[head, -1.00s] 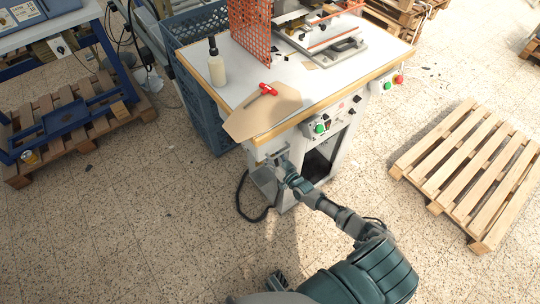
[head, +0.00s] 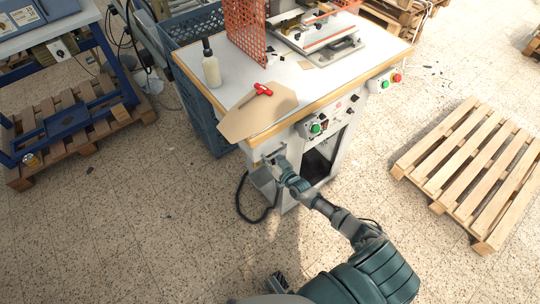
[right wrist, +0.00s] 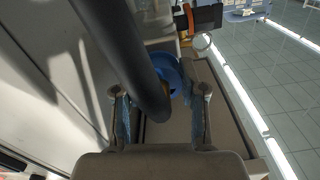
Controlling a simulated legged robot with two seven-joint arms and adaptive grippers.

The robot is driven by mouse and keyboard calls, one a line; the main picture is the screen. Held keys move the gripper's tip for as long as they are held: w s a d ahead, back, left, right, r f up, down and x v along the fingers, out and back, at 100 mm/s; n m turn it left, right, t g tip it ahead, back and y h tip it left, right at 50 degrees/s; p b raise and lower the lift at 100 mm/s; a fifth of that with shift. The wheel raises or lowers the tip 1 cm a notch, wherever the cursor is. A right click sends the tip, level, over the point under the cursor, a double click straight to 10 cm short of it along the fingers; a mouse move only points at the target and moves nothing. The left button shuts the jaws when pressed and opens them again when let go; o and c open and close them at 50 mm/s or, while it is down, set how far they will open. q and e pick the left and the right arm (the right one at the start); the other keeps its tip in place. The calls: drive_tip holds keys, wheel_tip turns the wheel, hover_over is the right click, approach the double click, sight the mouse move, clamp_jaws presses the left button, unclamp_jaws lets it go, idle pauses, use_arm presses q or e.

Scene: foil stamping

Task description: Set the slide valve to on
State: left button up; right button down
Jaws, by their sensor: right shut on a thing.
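In the head view my right gripper (head: 274,162) is at the front left corner of the stamping machine (head: 305,190), just below the tabletop edge. In the right wrist view its two fingers (right wrist: 160,115) stand on either side of a blue ring-like part (right wrist: 167,75), which seems to be the slide valve. The gripper is shut on this part. A thick dark hose (right wrist: 143,60) crosses in front and hides much of it, so I cannot tell the valve's position.
A black cable (head: 243,205) loops to the floor. A wooden pallet (head: 465,170) lies right; floor between is clear.

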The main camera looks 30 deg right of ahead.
drive_tip(key=c, duration=0.9)
unclamp_jaws()
drive_tip(key=shift+w+r, duration=0.25)
drive_tip(key=shift+r, duration=0.2)
drive_tip(key=shift+c, duration=0.2)
drive_tip(key=shift+o, duration=0.7)
drive_tip(key=shift+w+a, duration=0.1)
drive_tip(key=shift+w, duration=0.05)
drive_tip(key=shift+w+a+f, duration=0.1)
drive_tip(key=shift+w+f, duration=0.2)
drive_tip(key=shift+f, duration=0.05)
drive_tip(key=shift+s+d, duration=0.35)
drive_tip(key=shift+s, duration=0.1)
drive_tip(key=s, duration=1.1)
drive_tip(key=shift+d, duration=0.3)
drive_tip(key=shift+s+f, duration=0.1)
